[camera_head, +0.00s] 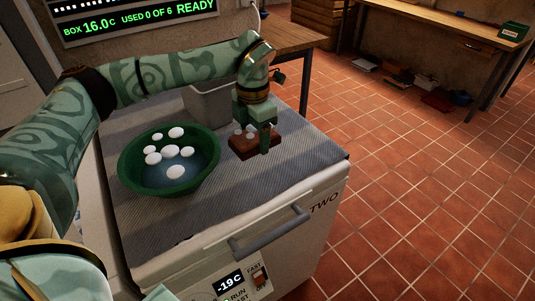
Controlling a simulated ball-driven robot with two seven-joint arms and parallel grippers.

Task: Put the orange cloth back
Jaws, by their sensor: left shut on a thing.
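My left gripper (256,138) points down over the top of the white chest, right of the green bowl. It is shut on a reddish-brown, block-like thing (241,151) with a few small white round pieces at its top. One finger shows in front of that thing; the other is mostly hidden. I cannot tell whether the thing touches the mat beneath it. I do not make out a cloth that is clearly orange anywhere. My right gripper is not in view.
A green bowl (128,178) with bluish water and several white round pieces stands on the grey ribbed mat (200,232). A grey bin (207,108) stands behind it. The chest's front has a grey handle (270,233). A wooden table (290,38) stands behind; tiled floor lies right.

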